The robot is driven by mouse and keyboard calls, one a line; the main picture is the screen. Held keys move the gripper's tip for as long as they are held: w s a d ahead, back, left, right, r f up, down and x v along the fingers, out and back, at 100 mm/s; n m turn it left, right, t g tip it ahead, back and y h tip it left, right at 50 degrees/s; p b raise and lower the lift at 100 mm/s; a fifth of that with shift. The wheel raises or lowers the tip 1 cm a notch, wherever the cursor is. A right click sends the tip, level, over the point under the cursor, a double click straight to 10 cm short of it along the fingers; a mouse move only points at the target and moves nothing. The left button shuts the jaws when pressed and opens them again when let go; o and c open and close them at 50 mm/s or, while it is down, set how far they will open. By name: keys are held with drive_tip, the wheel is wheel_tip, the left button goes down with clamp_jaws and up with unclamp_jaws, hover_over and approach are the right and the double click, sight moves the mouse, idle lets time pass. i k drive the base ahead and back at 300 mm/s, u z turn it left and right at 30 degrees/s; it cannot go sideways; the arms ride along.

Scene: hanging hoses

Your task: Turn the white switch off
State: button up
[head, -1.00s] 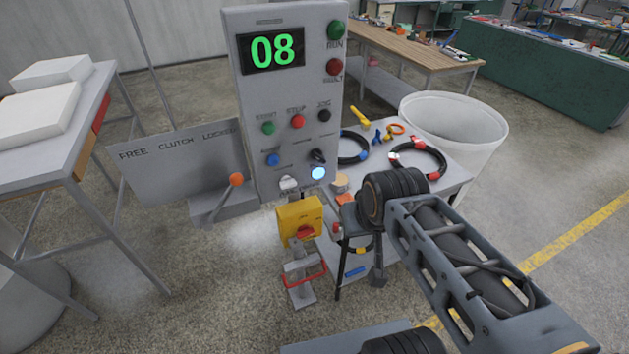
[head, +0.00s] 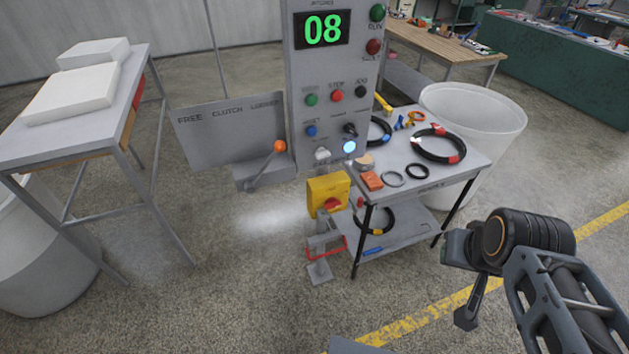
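The white switch (head: 322,154) is a small white knob at the bottom of the grey control panel (head: 300,75), left of a glowing blue-white lamp (head: 349,147). It is too small for me to tell its position. My gripper (head: 469,312) is at the lower right, well apart from the panel and in front of the small table. It points downward, is seen from the side and is partly hidden by my wrist. I cannot see the gap between its fingers, and nothing shows in it.
An orange-knobbed lever (head: 279,147) stands left of the switch. A yellow box with a red knob (head: 328,193) is below it. A small table (head: 455,172) with hoses and rings stands to the right, before a white bin (head: 478,105).

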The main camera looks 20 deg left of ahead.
sight(320, 152)
drive_tip(key=k, duration=0.5)
drive_tip(key=u, duration=1.55)
drive_tip(key=i, duration=0.5)
drive_tip(key=z, duration=0.05)
